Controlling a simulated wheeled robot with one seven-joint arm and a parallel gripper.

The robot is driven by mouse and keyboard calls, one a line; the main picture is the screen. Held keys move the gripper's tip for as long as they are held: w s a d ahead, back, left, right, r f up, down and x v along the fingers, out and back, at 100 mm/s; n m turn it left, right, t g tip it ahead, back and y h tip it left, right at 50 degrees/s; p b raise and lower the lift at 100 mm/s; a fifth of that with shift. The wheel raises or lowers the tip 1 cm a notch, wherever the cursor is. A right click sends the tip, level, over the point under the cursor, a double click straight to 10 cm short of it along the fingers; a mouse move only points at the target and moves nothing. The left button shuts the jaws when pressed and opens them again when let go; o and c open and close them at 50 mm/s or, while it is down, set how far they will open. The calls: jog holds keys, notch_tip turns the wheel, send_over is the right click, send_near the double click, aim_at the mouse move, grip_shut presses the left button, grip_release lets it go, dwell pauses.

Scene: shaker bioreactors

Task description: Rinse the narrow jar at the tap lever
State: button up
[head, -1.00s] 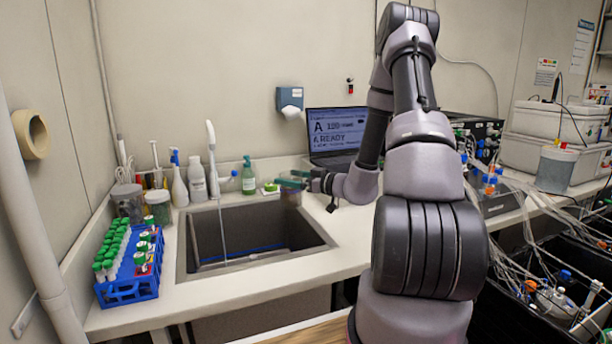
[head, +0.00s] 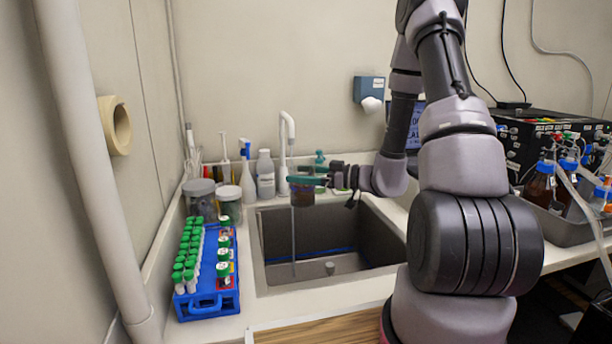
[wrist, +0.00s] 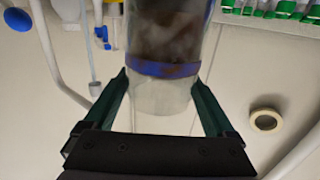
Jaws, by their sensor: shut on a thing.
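My gripper (head: 306,174) is shut on the narrow jar (head: 302,194) and holds it over the sink, in line with the white tap (head: 287,135). In the wrist view, the clear jar (wrist: 168,40) sits between the green fingers of my gripper (wrist: 161,85). It has a blue band and brown residue inside. A thin, pale vertical line like a water stream (head: 293,245) shows below the jar in the head view. I cannot tell whether it passes through or behind the jar. I cannot make out the tap lever.
The sink (head: 345,255) is open below the jar, with a drain inside. A blue rack (head: 207,303) of green-capped tubes stands left of it.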

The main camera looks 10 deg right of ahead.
jog(key=w+a+f, duration=0.2)
jog(key=w, duration=0.9)
jog(key=shift+w+f, duration=0.15)
jog(key=shift+w, duration=0.25)
jog(key=shift+d, duration=0.2)
dwell(0.4)
jog(key=shift+w+d, duration=0.1)
jog(key=shift+d, duration=0.3)
jog(key=shift+a, duration=0.1)
jog(key=shift+a, duration=0.5)
jog(key=shift+d, duration=0.2)
jog(key=shift+d, duration=0.4)
